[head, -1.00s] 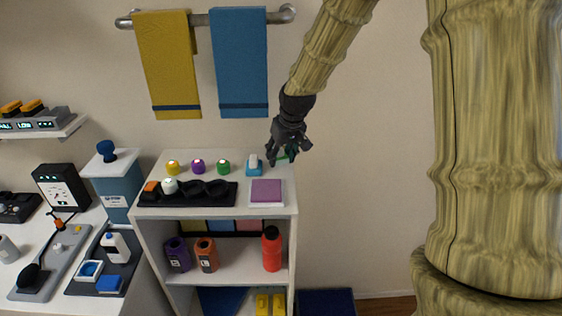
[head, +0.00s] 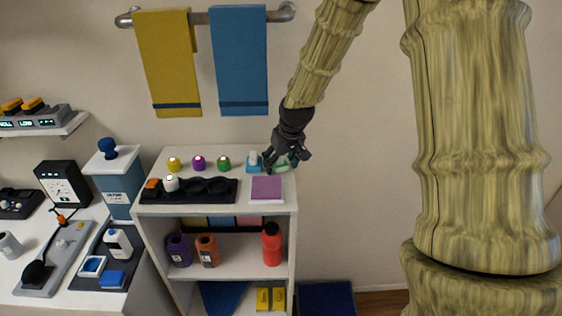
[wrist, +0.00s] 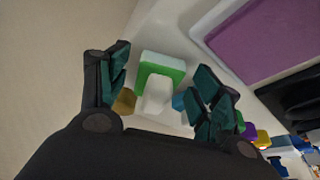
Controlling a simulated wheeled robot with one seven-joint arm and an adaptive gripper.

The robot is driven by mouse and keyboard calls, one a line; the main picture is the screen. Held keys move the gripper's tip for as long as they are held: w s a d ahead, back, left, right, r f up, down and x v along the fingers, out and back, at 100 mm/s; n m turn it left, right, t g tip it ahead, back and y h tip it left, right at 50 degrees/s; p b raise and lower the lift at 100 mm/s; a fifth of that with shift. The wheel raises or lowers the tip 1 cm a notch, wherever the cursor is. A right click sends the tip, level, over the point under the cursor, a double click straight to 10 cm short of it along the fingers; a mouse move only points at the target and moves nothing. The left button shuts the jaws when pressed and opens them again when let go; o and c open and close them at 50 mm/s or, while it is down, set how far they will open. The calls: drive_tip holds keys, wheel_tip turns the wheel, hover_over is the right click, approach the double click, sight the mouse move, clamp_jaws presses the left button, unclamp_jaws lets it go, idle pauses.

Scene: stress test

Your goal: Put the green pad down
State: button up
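The green pad (wrist: 175,72) has a white body and a white handle. In the wrist view it lies between the two fingers of my gripper (wrist: 161,62), with a narrow gap on each side. In the head view a little of the pad's green (head: 283,167) shows at the right end of the white cabinet top (head: 220,153), mostly hidden by my gripper (head: 288,162). The fingers look open and apart from the pad. Whether its underside rests fully on the cabinet top is hard to see.
Left of my gripper stands a blue pad (head: 254,163). A purple block (head: 266,188) on a white base lies in front. A black holder (head: 205,190) and yellow, purple and green caps (head: 223,163) are further left. A small tan thing (wrist: 125,101) sits by the left finger.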

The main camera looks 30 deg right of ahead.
drive_tip(key=shift+r, duration=0.15)
drive_tip(key=shift+r, duration=0.25)
drive_tip(key=b+v, duration=0.3)
drive_tip(key=v, duration=0.8)
drive_tip(key=shift+s+r, duration=0.15)
drive_tip(key=shift+s, duration=0.05)
idle(0.4)
